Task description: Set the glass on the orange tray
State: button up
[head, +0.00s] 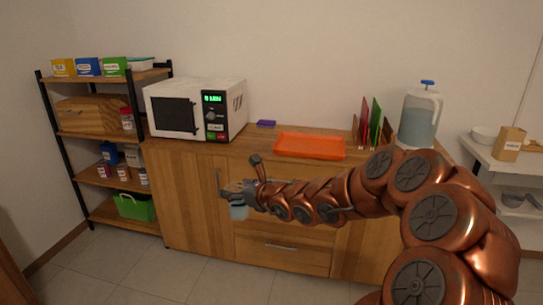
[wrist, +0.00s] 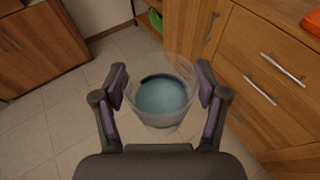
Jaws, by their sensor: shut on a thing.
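The orange tray (head: 310,146) lies flat and empty on top of the wooden cabinet, near the middle of the head view. A corner of it shows at the top right of the wrist view (wrist: 313,22). My gripper (head: 236,190) is in front of the cabinet doors, below the counter top and left of the tray. In the wrist view my gripper (wrist: 162,90) has a finger on each side of the clear glass (wrist: 160,113) and is shut on it. The glass holds bluish liquid. It also shows small below my gripper in the head view (head: 238,211).
A microwave (head: 195,109) stands left on the counter, with a small purple item (head: 266,123) beside it. Upright coloured boards (head: 371,125) and a water dispenser (head: 419,116) stand right of the tray. A shelf rack (head: 105,140) stands far left.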

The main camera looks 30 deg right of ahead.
aim_at(310, 147)
jog(key=u, duration=0.35)
jog(key=k, duration=0.45)
jog(key=u, duration=0.6)
jog(key=i, duration=0.95)
jog(key=z, duration=0.5)
jog(key=i, duration=0.7)
jog(key=z, duration=1.15)
jog(key=i, duration=0.45)
jog(key=z, duration=0.5)
